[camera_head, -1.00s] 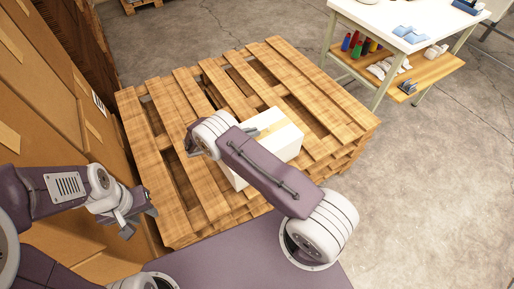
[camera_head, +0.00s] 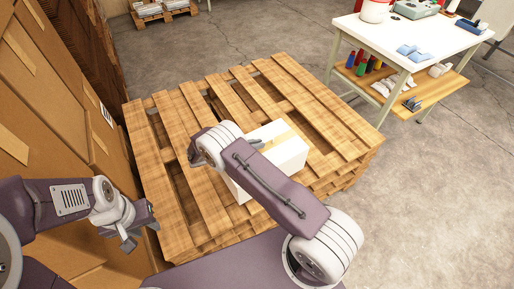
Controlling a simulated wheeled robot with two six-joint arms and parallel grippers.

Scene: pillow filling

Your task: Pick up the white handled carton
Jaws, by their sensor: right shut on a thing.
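The white carton (camera_head: 289,154) with a tan strip along its top sits on the wooden pallet (camera_head: 165,181), near its front right part. My right arm reaches across the carton and covers much of it. The carton's handle cannot be made out. My left gripper (camera_head: 140,224) is open and empty, left of the pallet's front left corner and apart from the carton.
Tall brown cartons (camera_head: 62,120) line the left side, close to my left arm. A white-topped table (camera_head: 385,35) with a lower shelf stands at the back right. Another loaded pallet (camera_head: 160,12) is at the far back. The floor on the right is clear.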

